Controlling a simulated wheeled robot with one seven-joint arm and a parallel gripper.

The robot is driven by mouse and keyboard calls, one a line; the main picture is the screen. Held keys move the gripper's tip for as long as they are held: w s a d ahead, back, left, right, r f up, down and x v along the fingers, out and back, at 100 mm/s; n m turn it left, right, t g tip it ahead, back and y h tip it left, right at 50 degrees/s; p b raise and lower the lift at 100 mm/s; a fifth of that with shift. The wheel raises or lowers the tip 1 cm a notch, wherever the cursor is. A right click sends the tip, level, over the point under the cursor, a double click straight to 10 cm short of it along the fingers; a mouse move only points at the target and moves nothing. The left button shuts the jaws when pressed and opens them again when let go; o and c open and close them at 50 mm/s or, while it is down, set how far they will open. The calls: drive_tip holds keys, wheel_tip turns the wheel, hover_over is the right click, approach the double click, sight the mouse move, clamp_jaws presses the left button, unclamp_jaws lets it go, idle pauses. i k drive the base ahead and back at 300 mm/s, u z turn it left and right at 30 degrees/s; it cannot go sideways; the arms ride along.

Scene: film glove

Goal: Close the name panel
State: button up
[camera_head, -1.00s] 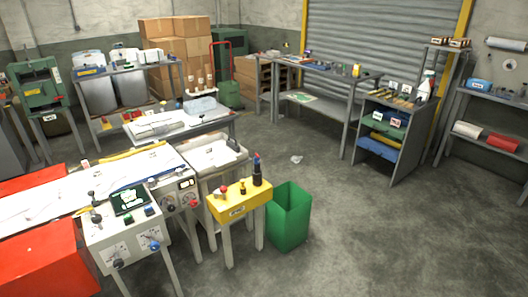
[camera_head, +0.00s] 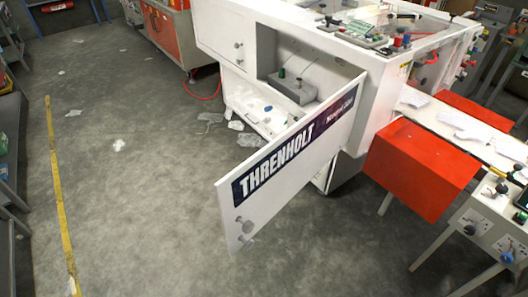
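The name panel (camera_head: 290,160) is a white door with a dark strip reading THRENHOLT. It stands wide open, hinged at its right edge on the white machine (camera_head: 375,85) and swung out over the floor. Two grey round knobs (camera_head: 244,232) sit near its free lower left end. Behind it the machine's compartment (camera_head: 275,110) lies open, with a grey box (camera_head: 295,90) and small items inside. My gripper is not in view.
Scraps (camera_head: 210,118) lie on the floor by the compartment. Red boxes (camera_head: 425,165) and a white control stand (camera_head: 490,225) are to the panel's right. The grey floor (camera_head: 130,200) left of the panel is mostly clear, with a yellow line (camera_head: 60,190) at far left.

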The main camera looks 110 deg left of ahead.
sight(257, 189)
drive_tip(key=u, duration=3.35)
drive_tip(key=i, duration=1)
drive_tip(key=z, duration=0.75)
drive_tip(key=k, duration=0.7)
drive_tip(key=u, duration=1.05)
